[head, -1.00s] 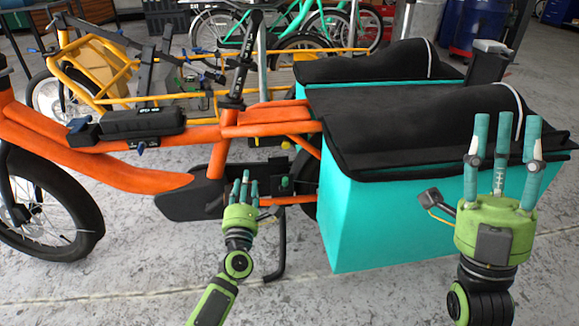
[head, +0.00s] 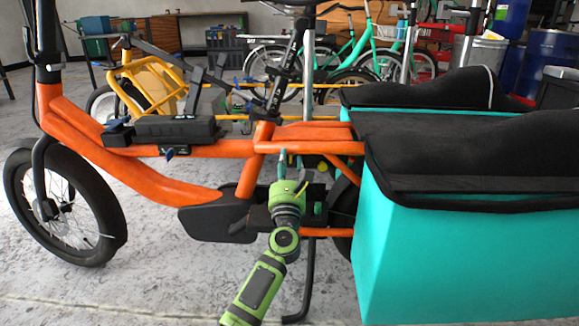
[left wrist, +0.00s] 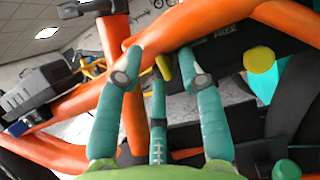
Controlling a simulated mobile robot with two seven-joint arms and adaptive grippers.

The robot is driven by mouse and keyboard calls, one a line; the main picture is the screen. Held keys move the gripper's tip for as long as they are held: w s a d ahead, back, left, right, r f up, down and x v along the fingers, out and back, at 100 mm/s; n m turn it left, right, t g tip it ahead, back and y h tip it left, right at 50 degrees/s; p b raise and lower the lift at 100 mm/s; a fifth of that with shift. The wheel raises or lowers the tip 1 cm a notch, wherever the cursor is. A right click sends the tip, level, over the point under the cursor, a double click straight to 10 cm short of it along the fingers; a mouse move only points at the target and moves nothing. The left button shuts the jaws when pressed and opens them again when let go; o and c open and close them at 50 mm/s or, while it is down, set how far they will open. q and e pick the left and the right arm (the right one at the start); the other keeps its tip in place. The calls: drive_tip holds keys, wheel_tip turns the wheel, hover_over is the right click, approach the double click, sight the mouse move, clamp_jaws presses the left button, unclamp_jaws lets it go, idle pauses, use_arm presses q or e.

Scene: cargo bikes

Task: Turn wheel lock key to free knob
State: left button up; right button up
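In the left wrist view a small yellow key (left wrist: 163,67) sits under the orange frame tube, beside a black housing (left wrist: 226,36) lettered "FREE". A round yellow knob (left wrist: 260,60) is to the right on that housing. My left gripper (left wrist: 160,58) points up at the key. Its teal fingers are spread, with the key between the tips; I cannot tell whether they touch it. In the head view my left gripper (head: 285,166) is at the orange bike's (head: 228,150) middle, and the key is hidden there. My right gripper is not in view.
A turquoise cargo box (head: 450,260) with a black cover fills the right side. The kickstand (head: 309,275) is beside my left arm. Open floor lies in front.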

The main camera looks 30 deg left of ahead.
use_arm(q)
drive_tip(key=shift+w+r, duration=0.1)
drive_tip(key=shift+w, duration=0.05)
clamp_jaws()
